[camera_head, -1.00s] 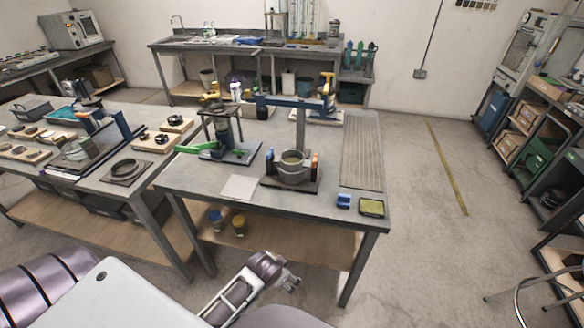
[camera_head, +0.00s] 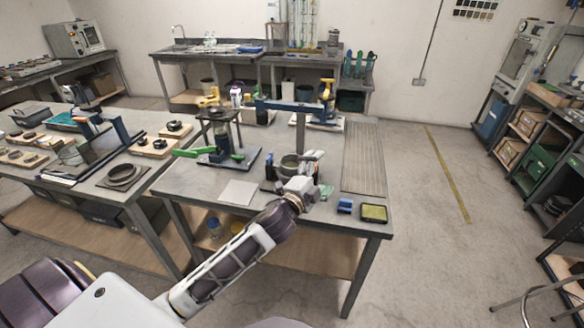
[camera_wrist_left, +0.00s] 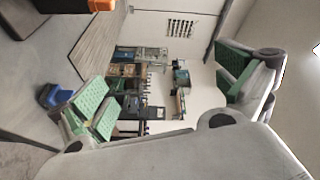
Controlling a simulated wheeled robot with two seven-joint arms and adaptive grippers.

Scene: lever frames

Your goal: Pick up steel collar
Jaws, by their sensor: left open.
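A grey metal ring-shaped vessel (camera_head: 289,164), which seems to be the steel collar, stands on the dark base of the blue press on the middle table. My left gripper partly hides its front and right side in the head view. My left gripper (camera_head: 318,174) is open and empty, just right of and in front of the vessel. Its spread green-padded fingers show in the left wrist view (camera_wrist_left: 168,96) with nothing between them. The collar cannot be made out in that view. My right gripper is not in view.
A blue block (camera_head: 345,206) and a yellow-topped black tray (camera_head: 374,213) lie at the table's front right corner. A white sheet (camera_head: 238,192) lies left of the press. The press post (camera_head: 300,130) rises behind the vessel. A ribbed grey strip (camera_head: 362,158) runs along the right side.

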